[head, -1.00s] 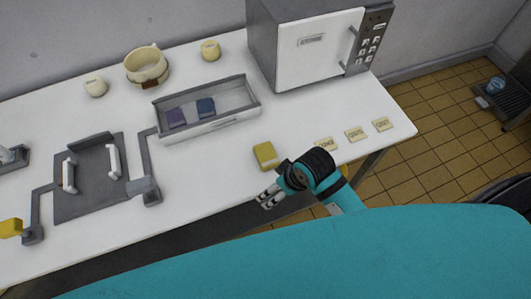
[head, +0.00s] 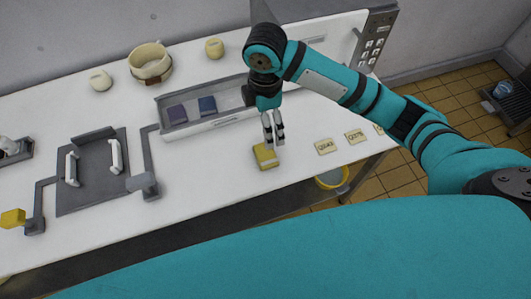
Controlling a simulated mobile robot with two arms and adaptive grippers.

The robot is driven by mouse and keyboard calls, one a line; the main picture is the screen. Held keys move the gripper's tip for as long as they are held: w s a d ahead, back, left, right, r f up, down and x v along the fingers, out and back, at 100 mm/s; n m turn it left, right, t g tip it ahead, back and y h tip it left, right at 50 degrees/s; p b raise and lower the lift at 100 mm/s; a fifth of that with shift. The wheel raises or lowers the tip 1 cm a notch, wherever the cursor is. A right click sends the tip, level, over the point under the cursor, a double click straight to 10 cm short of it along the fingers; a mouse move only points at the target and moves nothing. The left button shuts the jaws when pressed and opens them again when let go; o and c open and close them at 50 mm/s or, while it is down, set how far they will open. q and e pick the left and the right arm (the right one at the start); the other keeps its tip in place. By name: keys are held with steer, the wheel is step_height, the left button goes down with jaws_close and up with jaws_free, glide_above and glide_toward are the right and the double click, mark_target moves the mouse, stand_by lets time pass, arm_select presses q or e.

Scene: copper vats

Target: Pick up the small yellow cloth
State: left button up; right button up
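The small yellow cloth (head: 263,158), a folded square with a pale band, lies on the white table near its front edge. My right gripper (head: 274,143) points down just above the cloth's far right edge. Its two fingers look parted with a narrow gap, and nothing shows between them. I cannot tell whether the fingertips touch the cloth. My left gripper is not in view.
Behind the gripper is a grey tray (head: 170,136) holding two dark folded cloths. Pale labels (head: 324,147) lie to the right. A grey plate with white handles (head: 92,183) and a cream pot (head: 150,66) are at left.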

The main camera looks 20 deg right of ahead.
steer(key=p, duration=0.2)
glide_above(266, 153)
steer(key=f, duration=1.1)
steer(key=shift+s+a+f, duration=0.2)
steer(key=shift+s+f, duration=0.05)
steer(key=shift+f, duration=0.05)
steer(key=f, duration=0.1)
steer(key=f+p, duration=0.1)
steer(key=f, duration=0.2)
steer(key=shift+w+d+f, duration=0.15)
steer(key=shift+w+f, duration=0.1)
steer(key=shift+f, duration=0.55)
steer(key=c, duration=1.2)
steer(key=shift+r, duration=0.15)
